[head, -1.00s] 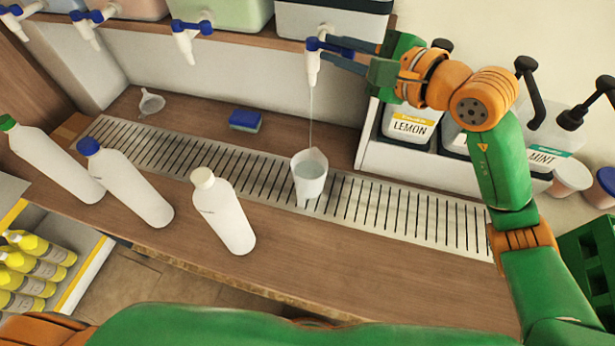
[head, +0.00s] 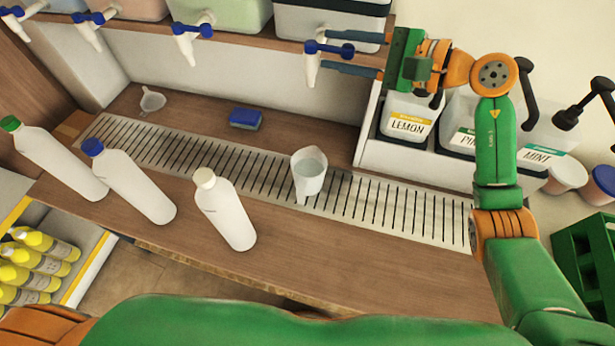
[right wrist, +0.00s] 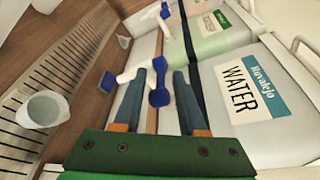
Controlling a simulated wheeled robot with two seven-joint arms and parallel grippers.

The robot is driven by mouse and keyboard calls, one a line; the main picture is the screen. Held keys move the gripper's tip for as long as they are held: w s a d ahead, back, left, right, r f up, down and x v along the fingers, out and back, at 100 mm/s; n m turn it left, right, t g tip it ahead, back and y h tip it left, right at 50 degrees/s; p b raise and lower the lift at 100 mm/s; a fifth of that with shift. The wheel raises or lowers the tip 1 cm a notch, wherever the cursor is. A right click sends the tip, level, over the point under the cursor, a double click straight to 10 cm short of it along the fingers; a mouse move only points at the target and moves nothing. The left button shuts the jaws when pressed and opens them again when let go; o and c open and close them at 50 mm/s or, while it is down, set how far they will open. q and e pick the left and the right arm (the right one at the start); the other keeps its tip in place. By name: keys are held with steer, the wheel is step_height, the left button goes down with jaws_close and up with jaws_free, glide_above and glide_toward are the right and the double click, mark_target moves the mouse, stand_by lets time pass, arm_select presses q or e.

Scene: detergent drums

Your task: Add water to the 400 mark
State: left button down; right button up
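The clear measuring cup (head: 307,185) stands upright on the slotted drain grate below the water tap (head: 312,68), with water in it. Its marks are too small to read. It also shows in the right wrist view (right wrist: 42,110). No stream shows between tap and cup. The tap has a blue lever (right wrist: 159,97) and belongs to the drum labelled WATER (right wrist: 245,85). My right gripper (head: 326,50) is open, its fingers apart on either side of the lever's end, holding nothing. My left gripper is not in view.
Three white bottles with green, blue and cream caps (head: 226,210) stand at the front left of the counter. A blue sponge (head: 245,119) and a funnel (head: 152,100) lie behind the grate (head: 400,212). Pump jugs, one labelled LEMON (head: 407,118), stand at right. The front counter is clear right of the bottles.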

steer(key=shift+w+d, duration=0.1)
steer(key=shift+w, duration=0.25)
steer(key=shift+s, duration=0.15)
steer(key=shift+b, duration=0.45)
steer(key=shift+w, duration=0.2)
steer(key=o, duration=0.4)
steer(key=shift+r, duration=0.1)
